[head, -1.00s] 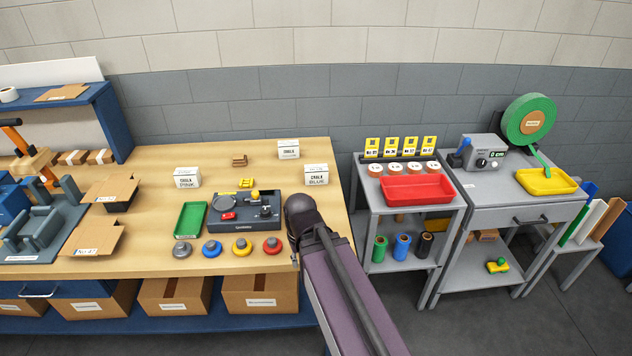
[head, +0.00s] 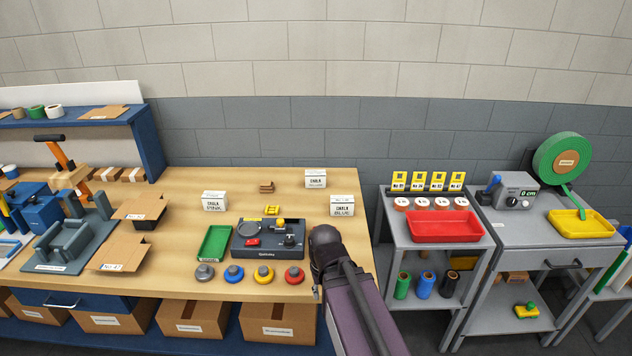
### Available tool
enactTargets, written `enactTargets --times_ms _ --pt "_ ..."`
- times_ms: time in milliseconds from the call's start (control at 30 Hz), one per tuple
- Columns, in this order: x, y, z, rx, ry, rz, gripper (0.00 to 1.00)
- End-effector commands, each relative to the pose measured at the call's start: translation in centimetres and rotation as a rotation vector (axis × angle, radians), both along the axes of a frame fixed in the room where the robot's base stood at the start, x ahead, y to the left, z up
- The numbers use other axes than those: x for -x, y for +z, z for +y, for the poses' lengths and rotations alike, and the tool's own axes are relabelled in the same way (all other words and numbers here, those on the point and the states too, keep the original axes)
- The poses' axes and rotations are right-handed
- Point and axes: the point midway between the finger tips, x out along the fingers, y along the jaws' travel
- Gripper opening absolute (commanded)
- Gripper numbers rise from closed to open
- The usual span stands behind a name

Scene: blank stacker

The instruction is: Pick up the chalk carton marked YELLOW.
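Three white chalk cartons stand upright on the wooden bench in the head view. The left carton (head: 214,201) appears to read PINK. The cartons stand apart from my visible arm.
A grey device (head: 267,239), green tray (head: 214,243) and several coloured knobs lie in front of the cartons. A small brown stack (head: 266,186) lies between the left and back cartons. A grey cart with a red tray (head: 444,226) stands right of a gap.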

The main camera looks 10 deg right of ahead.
Motion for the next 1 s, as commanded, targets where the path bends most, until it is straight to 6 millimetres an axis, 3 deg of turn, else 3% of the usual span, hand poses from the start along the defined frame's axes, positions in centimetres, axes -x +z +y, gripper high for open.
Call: enactTargets --times_ms 467,500,533,1000 --pt "0.00 0.00 0.00 0.000 0.000 0.000 0.40" --pt "0.00 0.00 0.00 0.000 0.000 0.000 0.52" --pt "0.00 0.00 0.00 0.000 0.000 0.000 0.57" --pt "0.00 0.00 0.00 0.000 0.000 0.000 0.57"
